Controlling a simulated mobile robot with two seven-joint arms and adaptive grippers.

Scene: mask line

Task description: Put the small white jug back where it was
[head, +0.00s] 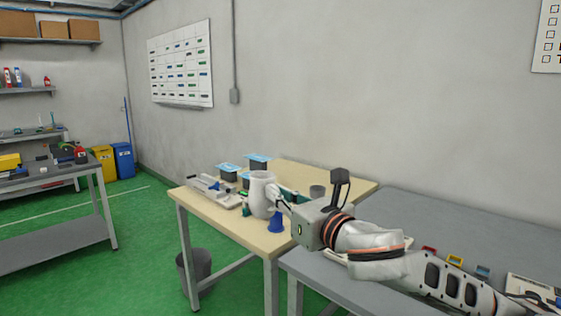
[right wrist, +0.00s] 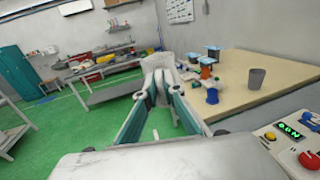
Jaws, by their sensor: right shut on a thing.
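The small white jug (head: 262,190) is upright in the head view, in front of the wooden-topped table's middle. My right gripper (head: 279,198) reaches it from the right and is shut on it. In the right wrist view the jug (right wrist: 160,64) shows between the far ends of the fingers (right wrist: 162,88). The fingers hide part of it. I cannot tell whether its base touches the tabletop. My left gripper is not in view.
The wooden-topped table (head: 236,222) holds a blue cone-like piece (head: 275,223), a grey cup (head: 317,191), black boxes with blue tops (head: 229,169) and a grey device (head: 213,191). A grey bench (head: 455,226) adjoins on the right. A bin (head: 196,270) stands below.

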